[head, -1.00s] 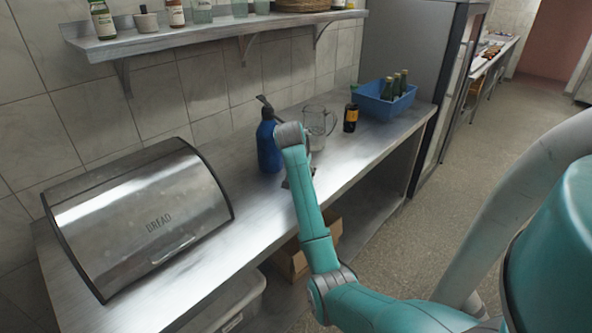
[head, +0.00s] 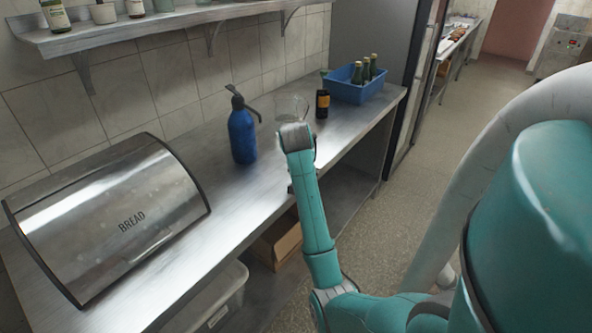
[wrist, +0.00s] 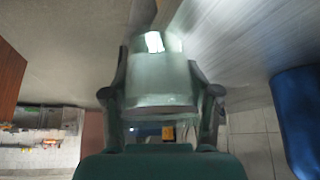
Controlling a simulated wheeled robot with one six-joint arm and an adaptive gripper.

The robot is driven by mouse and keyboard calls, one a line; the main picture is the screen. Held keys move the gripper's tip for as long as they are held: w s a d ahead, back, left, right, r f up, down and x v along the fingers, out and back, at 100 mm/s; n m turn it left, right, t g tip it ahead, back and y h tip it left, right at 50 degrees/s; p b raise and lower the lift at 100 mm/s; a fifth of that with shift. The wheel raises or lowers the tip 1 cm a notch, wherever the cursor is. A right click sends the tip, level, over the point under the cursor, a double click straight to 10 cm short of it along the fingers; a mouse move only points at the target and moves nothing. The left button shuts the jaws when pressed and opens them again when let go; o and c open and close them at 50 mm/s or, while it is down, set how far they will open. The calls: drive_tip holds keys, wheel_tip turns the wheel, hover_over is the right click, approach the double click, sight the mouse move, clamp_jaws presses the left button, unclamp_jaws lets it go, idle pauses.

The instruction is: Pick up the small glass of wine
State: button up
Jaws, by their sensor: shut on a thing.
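In the wrist view, my gripper (wrist: 158,72) is shut on a small clear, greenish glass (wrist: 160,88), with one finger on each side of it. A dark reddish band shows across the glass near its lower picture edge; I cannot tell whether it is wine. The view looks upside down, and the counter shows at the upper right. In the head view, my forearm and wrist hide most of the gripper and the held glass, near the front edge of the steel counter (head: 222,190).
A blue soda siphon (head: 242,135) stands left of my wrist. A clear jug (head: 293,103) is partly hidden behind it. A dark bottle (head: 322,104) and a blue crate (head: 352,90) with green bottles stand beyond. A steel bread bin (head: 110,215) fills the near left.

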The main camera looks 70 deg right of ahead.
drive_tip(key=s+a, duration=0.3)
drive_tip(key=s, duration=1.1)
drive_tip(key=shift+s+a, duration=0.3)
drive_tip(key=shift+s, duration=0.05)
drive_tip(key=shift+s, duration=0.15)
idle(0.4)
